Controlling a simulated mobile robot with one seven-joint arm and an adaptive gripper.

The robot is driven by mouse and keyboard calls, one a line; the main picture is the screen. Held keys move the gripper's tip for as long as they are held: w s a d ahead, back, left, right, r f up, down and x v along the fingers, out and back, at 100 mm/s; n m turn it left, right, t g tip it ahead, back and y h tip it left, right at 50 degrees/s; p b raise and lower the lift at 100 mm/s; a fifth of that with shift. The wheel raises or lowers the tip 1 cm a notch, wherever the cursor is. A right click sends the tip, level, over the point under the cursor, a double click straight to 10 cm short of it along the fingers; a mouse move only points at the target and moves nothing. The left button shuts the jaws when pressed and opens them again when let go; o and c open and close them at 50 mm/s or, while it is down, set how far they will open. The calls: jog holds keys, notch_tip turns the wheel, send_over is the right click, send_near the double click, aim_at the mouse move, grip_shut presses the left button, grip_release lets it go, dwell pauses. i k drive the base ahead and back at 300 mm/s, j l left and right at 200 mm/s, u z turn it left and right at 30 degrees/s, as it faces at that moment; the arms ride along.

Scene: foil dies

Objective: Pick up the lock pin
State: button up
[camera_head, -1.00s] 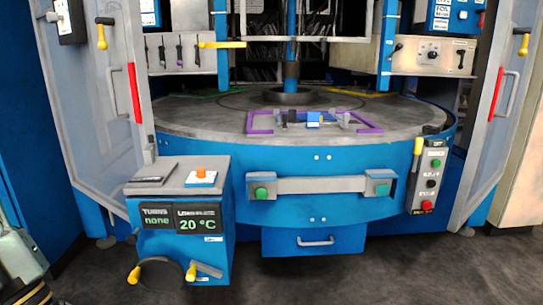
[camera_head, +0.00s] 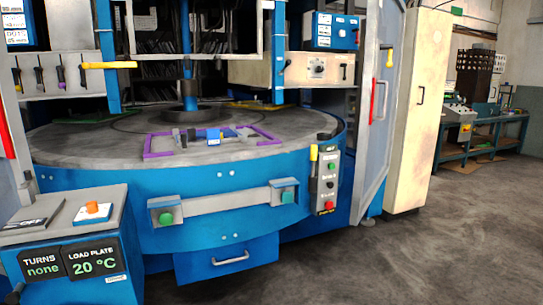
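I cannot tell for sure which part is the lock pin. A small yellow-topped pin or handle (camera_head: 313,154) stands upright at the left edge of the push-button box (camera_head: 326,182), at the front right of the round table (camera_head: 80,150). A yellow-ended lever (camera_head: 110,65) sticks out at the left, above the table. Another yellow handle (camera_head: 390,58) is on the open right door (camera_head: 377,120). My gripper is not in view.
A purple frame (camera_head: 160,155) with small grey and blue parts lies on the round table. A blue console (camera_head: 75,240) with a screen stands at the front left. The floor (camera_head: 420,250) at the right is clear. A workbench (camera_head: 490,140) stands far right.

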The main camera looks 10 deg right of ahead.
aim_at(314, 148)
jog(key=i+l+z, duration=0.2)
jog(key=i, duration=1.9)
